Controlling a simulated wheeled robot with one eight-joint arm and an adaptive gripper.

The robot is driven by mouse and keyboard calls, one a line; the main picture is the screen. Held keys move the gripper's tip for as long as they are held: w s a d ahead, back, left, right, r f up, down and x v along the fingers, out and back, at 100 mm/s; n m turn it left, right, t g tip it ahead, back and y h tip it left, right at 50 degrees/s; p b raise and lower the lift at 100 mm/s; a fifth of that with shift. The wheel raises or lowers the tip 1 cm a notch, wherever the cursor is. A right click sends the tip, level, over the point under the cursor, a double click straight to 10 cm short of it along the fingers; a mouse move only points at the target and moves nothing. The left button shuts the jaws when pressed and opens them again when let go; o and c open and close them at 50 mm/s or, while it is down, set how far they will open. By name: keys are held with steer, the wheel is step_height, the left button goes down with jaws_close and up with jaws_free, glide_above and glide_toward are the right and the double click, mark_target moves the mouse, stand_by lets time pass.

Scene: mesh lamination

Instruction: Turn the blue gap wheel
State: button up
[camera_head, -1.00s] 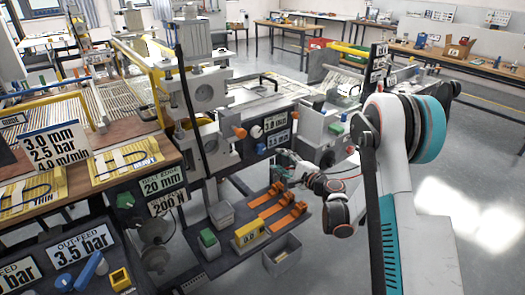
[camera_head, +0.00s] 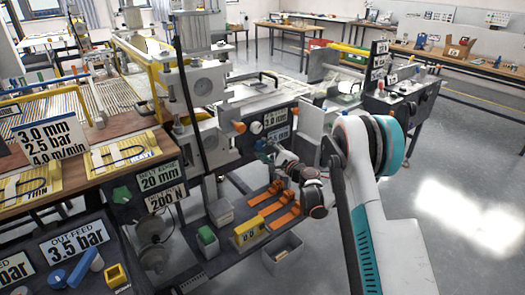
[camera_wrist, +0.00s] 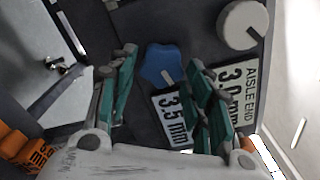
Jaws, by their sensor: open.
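The blue gap wheel (camera_wrist: 160,64) is a lobed knob on a dark panel in the wrist view, above the "3.5 mm" label (camera_wrist: 172,118). In the head view the blue wheel (camera_head: 261,145) is small and partly hidden by my gripper. My gripper (camera_wrist: 163,78) is open, with its green-sided fingers spread on the left and right of the wheel in the picture. No grip on the wheel shows, and I cannot tell how far the fingertips are from it.
A white round knob (camera_wrist: 242,24) sits beside the wheel, with a "3.0 mm" aisle-end label (camera_wrist: 238,88) near it. Orange clamps (camera_head: 272,205) and a grey bin (camera_head: 283,253) lie below my arm.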

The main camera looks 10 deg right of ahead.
steer(key=shift+x, duration=1.3)
steer(key=shift+c, duration=0.6)
steer(key=c, duration=0.7)
steer(key=shift+o, duration=0.2)
steer(key=shift+r+n, duration=0.1)
steer(key=shift+n, duration=2.4)
steer(key=o, duration=0.8)
steer(key=shift+s+d, duration=0.1)
steer(key=v, duration=1.1)
steer(key=shift+s+d, duration=0.2)
steer(key=shift+s, duration=0.15)
